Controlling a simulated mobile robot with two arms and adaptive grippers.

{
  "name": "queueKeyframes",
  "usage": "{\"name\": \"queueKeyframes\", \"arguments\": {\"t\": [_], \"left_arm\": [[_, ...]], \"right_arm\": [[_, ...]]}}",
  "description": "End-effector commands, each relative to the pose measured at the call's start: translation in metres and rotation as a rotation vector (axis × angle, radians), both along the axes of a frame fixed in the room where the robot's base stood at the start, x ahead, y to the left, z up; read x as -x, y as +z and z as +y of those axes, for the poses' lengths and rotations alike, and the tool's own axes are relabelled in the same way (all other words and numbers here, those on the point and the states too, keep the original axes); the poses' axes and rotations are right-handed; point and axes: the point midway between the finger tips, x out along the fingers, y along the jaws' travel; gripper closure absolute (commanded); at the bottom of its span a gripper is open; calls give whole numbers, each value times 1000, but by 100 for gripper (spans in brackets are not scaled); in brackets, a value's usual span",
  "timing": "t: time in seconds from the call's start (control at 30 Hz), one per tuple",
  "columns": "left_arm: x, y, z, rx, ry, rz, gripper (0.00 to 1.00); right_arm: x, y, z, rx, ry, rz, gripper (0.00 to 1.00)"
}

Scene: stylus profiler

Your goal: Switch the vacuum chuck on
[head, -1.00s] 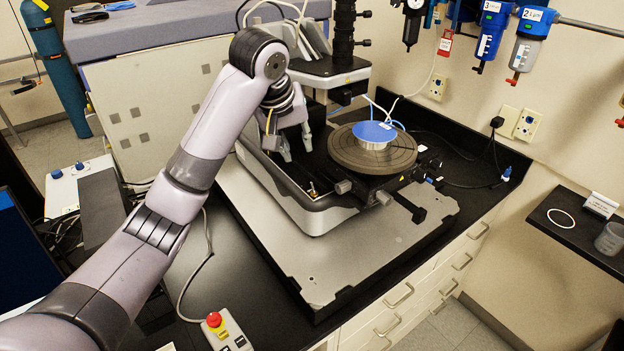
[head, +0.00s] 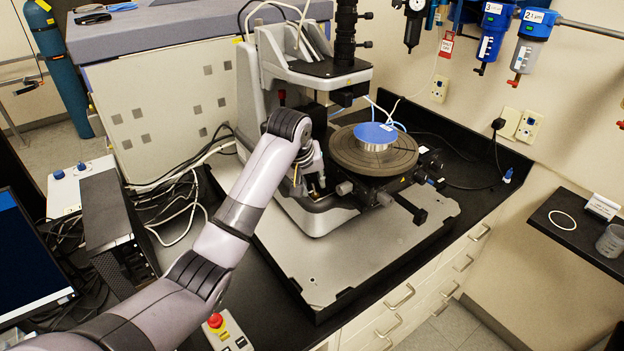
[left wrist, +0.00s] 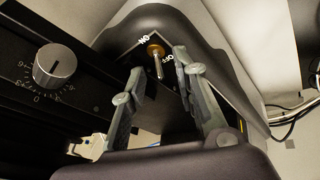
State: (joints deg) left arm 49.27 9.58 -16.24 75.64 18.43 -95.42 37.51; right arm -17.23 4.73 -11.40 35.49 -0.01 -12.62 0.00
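In the head view my left gripper (head: 308,183) is at the front corner of the profiler base, mostly hidden by my wrist. The round grey chuck (head: 345,156) carries a blue-topped disc (head: 375,136). My right gripper is not in view.
The profiler column and microscope (head: 344,50) rise behind the corner. A dark panel with a round knob (left wrist: 54,65) lies left of the fingers. A box with a red button (head: 215,321) sits at the front. The grey plate (head: 370,255) is clear in front.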

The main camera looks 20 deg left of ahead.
Motion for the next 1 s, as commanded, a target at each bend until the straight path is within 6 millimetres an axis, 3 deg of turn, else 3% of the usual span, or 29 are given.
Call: {"name": "queueKeyframes", "arguments": {"t": [0.3,0.7,1.0], "left_arm": [[-1,-2,0,0,0,-1,74],[-1,-2,0,1,0,0,100],[-1,-2,0,0,0,-1,100]], "right_arm": [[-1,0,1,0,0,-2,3],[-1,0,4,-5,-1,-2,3],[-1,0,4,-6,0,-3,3]]}}
